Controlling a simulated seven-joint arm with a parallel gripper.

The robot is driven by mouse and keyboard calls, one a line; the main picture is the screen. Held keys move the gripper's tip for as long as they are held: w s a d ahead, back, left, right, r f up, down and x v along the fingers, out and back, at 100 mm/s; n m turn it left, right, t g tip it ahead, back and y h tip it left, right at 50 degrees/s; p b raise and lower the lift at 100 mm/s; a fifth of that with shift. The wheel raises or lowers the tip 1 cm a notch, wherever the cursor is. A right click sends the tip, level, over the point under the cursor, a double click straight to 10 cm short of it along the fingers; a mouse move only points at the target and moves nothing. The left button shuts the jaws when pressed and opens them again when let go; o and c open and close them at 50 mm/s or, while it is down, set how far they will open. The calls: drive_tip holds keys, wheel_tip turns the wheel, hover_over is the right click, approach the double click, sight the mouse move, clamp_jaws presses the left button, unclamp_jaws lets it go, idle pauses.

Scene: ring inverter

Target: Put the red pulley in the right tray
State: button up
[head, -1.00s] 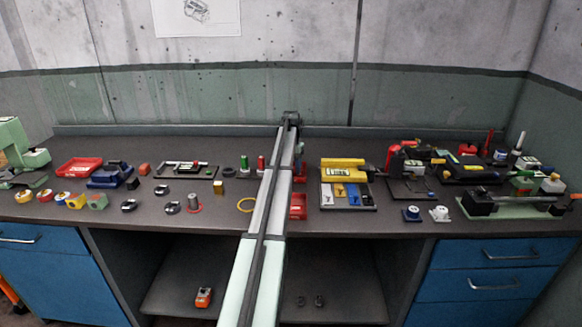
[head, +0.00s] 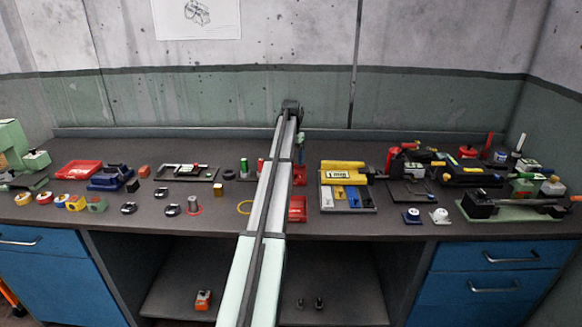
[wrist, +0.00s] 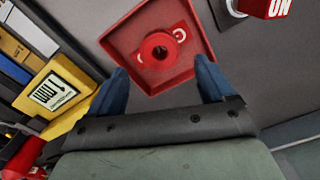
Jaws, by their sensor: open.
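The red pulley (wrist: 159,52), a round spool with a dark centre hole, lies inside a square red tray (wrist: 121,42) in the wrist view. This tray (head: 297,215) shows in the head view just right of my arm, left of the yellow block. My gripper (wrist: 160,74) is open, with a blue finger on each side of the view and the pulley beyond and between the tips. Nothing is held. The pulley cannot be made out in the head view, where my arm hides much of the area.
A yellow block (head: 343,171) and a bin rack with coloured compartments (head: 348,195) stand right of the tray. A red and white "ON" part (wrist: 262,7) is at the wrist view's top right. A larger red tray (head: 79,169) is at far left.

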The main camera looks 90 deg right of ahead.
wheel_tip(320, 180, up, 7)
idle(0.3)
drive_tip(key=shift+f, duration=0.15)
idle(0.4)
